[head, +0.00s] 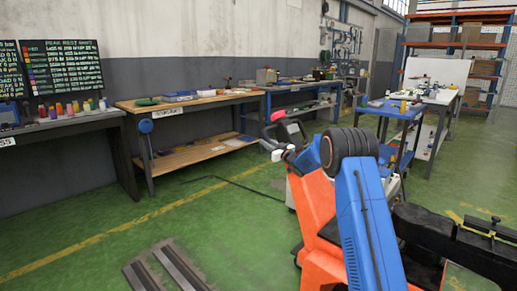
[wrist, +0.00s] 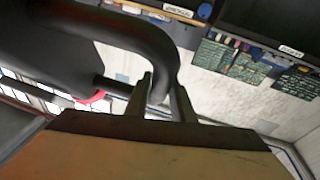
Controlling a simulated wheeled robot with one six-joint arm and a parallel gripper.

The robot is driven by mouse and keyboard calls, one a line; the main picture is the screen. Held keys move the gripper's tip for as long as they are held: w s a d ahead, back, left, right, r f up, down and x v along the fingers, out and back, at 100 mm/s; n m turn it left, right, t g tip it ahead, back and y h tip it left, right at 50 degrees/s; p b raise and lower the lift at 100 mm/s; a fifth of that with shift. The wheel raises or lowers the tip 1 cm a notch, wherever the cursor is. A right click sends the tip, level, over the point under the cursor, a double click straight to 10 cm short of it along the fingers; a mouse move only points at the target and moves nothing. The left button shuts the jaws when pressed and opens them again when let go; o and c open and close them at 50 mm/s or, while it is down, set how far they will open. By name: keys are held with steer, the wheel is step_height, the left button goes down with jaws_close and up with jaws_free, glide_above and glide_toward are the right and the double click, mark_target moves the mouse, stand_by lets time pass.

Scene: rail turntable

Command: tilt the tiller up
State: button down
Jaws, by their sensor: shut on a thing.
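The tiller's handle is a thick black curved tube (wrist: 162,45) in the wrist view. It runs down between the two fingers of my gripper (wrist: 163,88), which are closed on it. A wide dark body of the handle fills the upper left, with a red ring beside it. In the head view the tiller head (head: 293,131) shows dark with red parts, just beyond the end of my arm. My arm hides much of the tiller's lower part, and the exact grip is too small to see there.
A wooden workbench (head: 190,103) stands along the back wall, with a blue-framed bench (head: 283,87) beside it. A blue table (head: 392,109) stands behind my arm. Two dark rails (head: 165,269) lie on the green floor at the lower left. The left floor is mostly clear.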

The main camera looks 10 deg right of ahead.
steer(key=s+d+r+t, duration=0.1)
steer(key=s+d+r, duration=0.1)
steer(key=s+d, duration=0.1)
steer(key=s+d+r+t+y, duration=0.1)
steer(key=s+d+r, duration=0.2)
steer(key=s, duration=0.3)
steer(key=shift+s+d+r, duration=0.25)
steer(key=shift+d, duration=0.3)
steer(key=c, duration=1.5)
jaws_free()
steer(key=shift+c, duration=0.2)
steer(key=v, duration=1.7)
steer(key=shift+s+f+m, duration=0.15)
steer(key=shift+f+m, duration=0.1)
steer(key=shift+m, duration=0.05)
steer(key=shift+r, duration=0.1)
